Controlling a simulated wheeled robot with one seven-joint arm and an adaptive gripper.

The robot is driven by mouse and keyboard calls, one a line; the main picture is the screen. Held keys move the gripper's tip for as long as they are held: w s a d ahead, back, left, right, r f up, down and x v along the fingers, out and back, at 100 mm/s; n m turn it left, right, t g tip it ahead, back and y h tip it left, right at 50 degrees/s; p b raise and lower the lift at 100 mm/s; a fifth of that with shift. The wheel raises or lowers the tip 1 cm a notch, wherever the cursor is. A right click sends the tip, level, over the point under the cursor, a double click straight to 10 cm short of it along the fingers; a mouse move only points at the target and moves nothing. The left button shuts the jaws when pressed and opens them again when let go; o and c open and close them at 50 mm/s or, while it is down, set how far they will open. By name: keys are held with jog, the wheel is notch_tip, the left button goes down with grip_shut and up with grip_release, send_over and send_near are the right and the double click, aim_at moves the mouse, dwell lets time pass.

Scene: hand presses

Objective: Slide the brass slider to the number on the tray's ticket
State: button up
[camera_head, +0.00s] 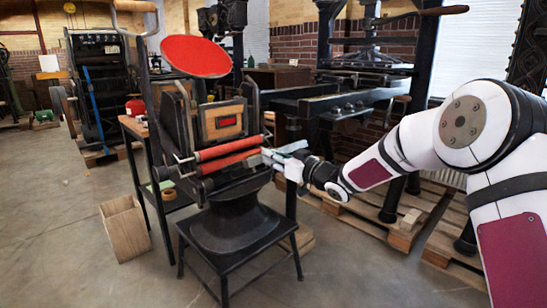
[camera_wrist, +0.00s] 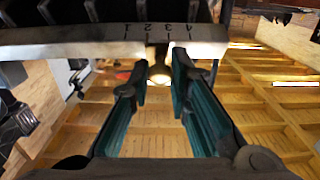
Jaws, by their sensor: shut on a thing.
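The brass slider (camera_wrist: 159,74) shows as a small pale round knob under a light metal bar in the wrist view. The fingers of my gripper (camera_wrist: 160,66) stand on both sides of it, closed on it. The slider is hidden there. I cannot make out the tray or its ticket.
The press has a red round disc (camera_head: 196,57) on top and stands on a black stand. A wooden box (camera_head: 125,228) is on the floor at left. Another large press (camera_head: 340,103) and pallets are behind my arm. The floor in front is clear.

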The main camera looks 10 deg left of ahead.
jog(key=shift+s+a, duration=0.6)
jog(key=shift+s, duration=0.2)
jog(key=o, duration=0.9)
jog(key=v, duration=1.2)
